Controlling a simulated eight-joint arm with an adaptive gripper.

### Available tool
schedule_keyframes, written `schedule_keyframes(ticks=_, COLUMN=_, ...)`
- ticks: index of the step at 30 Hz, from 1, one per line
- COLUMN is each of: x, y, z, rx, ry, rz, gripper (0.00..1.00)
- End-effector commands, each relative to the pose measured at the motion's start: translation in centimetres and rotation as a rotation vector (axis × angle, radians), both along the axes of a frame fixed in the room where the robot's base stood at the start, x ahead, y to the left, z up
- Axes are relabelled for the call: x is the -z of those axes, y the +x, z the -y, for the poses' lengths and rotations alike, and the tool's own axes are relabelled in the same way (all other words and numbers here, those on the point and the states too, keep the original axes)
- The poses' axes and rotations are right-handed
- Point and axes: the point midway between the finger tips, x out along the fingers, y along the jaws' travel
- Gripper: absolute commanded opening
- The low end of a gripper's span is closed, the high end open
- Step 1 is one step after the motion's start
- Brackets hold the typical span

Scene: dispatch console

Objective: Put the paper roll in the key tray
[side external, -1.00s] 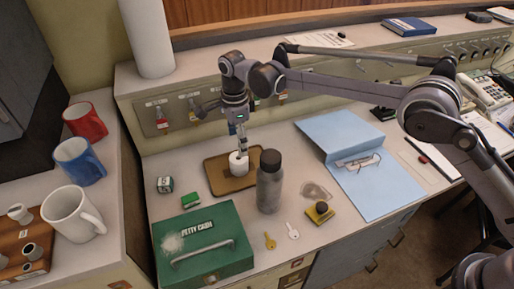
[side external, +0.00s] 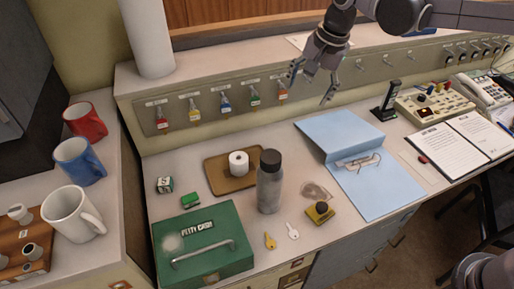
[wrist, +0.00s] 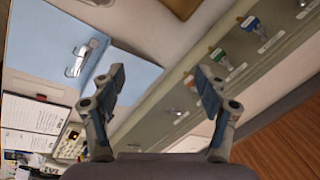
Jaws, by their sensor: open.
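The white paper roll (side external: 239,163) stands upright on the brown key tray (side external: 218,177) in the side external view, inside its rim. A grey bottle stands just in front of the tray and hides part of its right side. My gripper (side external: 311,87) is open and empty, raised above the back of the desk by the key hooks, up and to the right of the tray. In the wrist view the two fingers (wrist: 160,90) are spread with nothing between them. The edge of a brown thing, perhaps the tray, shows at the top there.
A blue folder (side external: 352,170) lies right of the tray. Mugs (side external: 78,162) stand at left. Hanging keys (side external: 224,103) line the back panel.

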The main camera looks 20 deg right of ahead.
Motion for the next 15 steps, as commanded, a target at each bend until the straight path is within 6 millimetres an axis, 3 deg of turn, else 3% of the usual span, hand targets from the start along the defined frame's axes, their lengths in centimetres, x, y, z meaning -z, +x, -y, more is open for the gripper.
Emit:
schedule_keyframes(ticks=7, x=-1.7, y=-6.0, z=5.7, rx=-0.231, ry=-0.076, rz=0.12, gripper=0.74)
schedule_keyframes(ticks=15, x=-0.8, y=-12.8, z=10.5, rx=-0.48, ry=-0.207, rz=0.243, gripper=0.74)
